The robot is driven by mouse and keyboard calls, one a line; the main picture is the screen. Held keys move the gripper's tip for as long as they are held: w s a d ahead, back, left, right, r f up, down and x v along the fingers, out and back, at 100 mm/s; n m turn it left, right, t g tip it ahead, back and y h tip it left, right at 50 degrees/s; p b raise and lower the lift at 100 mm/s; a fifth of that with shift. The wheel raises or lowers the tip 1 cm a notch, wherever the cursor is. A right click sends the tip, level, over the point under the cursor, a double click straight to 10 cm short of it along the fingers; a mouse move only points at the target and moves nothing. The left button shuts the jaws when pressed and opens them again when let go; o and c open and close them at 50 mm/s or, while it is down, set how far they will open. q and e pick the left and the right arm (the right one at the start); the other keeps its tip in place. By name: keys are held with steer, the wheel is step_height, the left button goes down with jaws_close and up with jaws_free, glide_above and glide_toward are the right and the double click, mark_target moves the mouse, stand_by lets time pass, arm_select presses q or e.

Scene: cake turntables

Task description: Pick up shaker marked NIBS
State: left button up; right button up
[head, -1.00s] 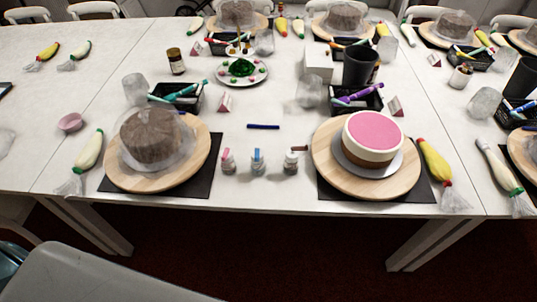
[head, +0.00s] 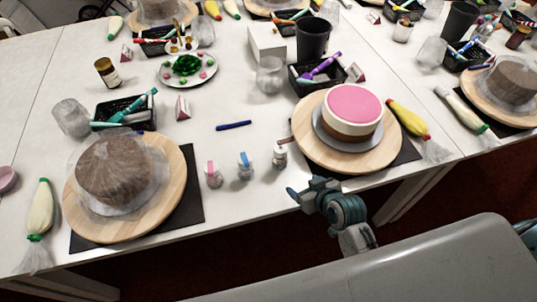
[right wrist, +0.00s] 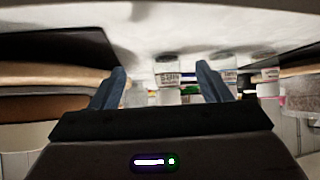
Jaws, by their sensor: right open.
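Three small shakers stand in a row near the table's front edge in the head view: one with a pink mark (head: 213,174), one with a blue mark (head: 245,166), and the rightmost with a dark mark (head: 280,154). My right gripper (head: 305,190) is open and empty, just in front of the rightmost shaker. In the right wrist view, which looks upside down, the nearest shaker (right wrist: 167,75) shows ahead between the open fingers (right wrist: 160,85), apart from them. Its inverted label seems to read NIBS. The other shakers (right wrist: 222,65) show behind it. My left gripper is out of view.
A pink-topped cake (head: 354,103) on a wooden turntable (head: 310,150) stands close to the right of the shakers. A wrapped brown cake (head: 115,170) on another turntable (head: 165,205) is to the left. A blue pen (head: 234,126) lies behind. A grey chair back (head: 400,265) is in front.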

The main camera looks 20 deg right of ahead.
steer(key=t, duration=0.2)
glide_toward(285, 156)
steer(key=w+f, duration=0.2)
steer(key=shift+w+d+f+y, duration=0.1)
steer(key=shift+d+f+y, duration=0.05)
steer(key=shift+f+y, duration=0.15)
steer(key=x, duration=0.3)
steer(key=p+x, duration=0.1)
steer(key=x, duration=0.1)
steer(key=shift+w+r, duration=0.1)
steer(key=shift+r, duration=0.25)
steer(key=shift+w+a+f, duration=0.25)
steer(key=shift+w, duration=0.25)
steer(key=shift+w+a+p, duration=0.15)
steer(key=shift+w+p, duration=0.15)
steer(key=x, duration=0.1)
steer(key=p+x, duration=0.1)
steer(key=x, duration=0.1)
steer(key=shift+w+a+r, duration=0.2)
steer(key=shift+a, duration=0.1)
steer(key=shift+w+f, duration=0.35)
steer(key=shift+w, duration=0.1)
steer(key=shift+a, duration=0.1)
steer(key=c, duration=1.2)
steer(key=shift+o, duration=0.2)
steer(key=shift+r, duration=0.15)
